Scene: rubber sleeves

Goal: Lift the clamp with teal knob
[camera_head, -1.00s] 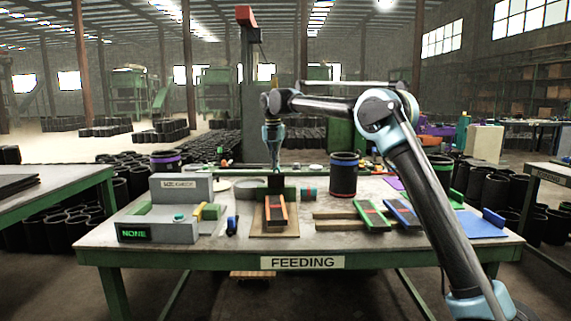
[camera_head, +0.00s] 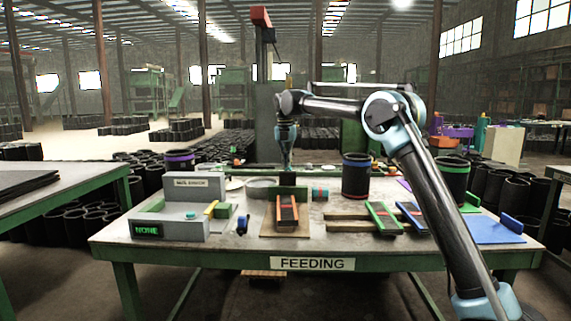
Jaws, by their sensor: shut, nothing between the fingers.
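My gripper (camera_head: 287,171) points down at the back middle of the feeding table, just above and behind an orange and black sloped piece (camera_head: 287,212) on a wooden board. Its fingers are small and dark here; they look shut with nothing held. No clamp with a teal knob can be made out for certain. A small teal and red cylinder (camera_head: 320,193) lies right of the sloped piece, apart from the gripper. It may be the knob, but its shape is too small to tell.
The table (camera_head: 215,258) holds a grey device (camera_head: 170,229) at left, a small blue item (camera_head: 242,225), a black sleeve (camera_head: 356,177), green (camera_head: 384,219) and blue (camera_head: 411,215) sloped pieces, and a blue tray (camera_head: 492,231) at right. My arm crosses the right side.

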